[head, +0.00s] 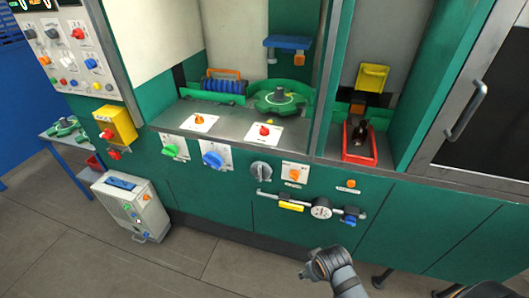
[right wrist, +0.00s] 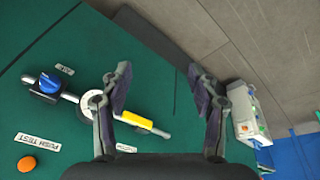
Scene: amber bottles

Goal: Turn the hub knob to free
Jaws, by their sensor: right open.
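Several knobs sit on the green machine front in the head view: a green knob (head: 171,151), a blue knob (head: 213,159), a grey knob (head: 260,169) and an orange knob (head: 294,174). An orange knob (head: 199,118) and a red knob (head: 264,131) sit on white plates on the ledge above. The labels are too small to read, so I cannot tell which is the hub knob. My right gripper (right wrist: 160,88) is open and empty. In the head view its arm (head: 335,268) is at the bottom, below the knobs and apart from them. My left gripper is not in view.
A pipe with a gauge (head: 321,211), yellow label (head: 291,206) and blue valve (head: 349,220) runs below the knobs. An orange push-test button (right wrist: 27,163) shows in the wrist view. A grey case (head: 132,206) stands on the floor at left. A red bin (head: 360,147) holds dark bottles.

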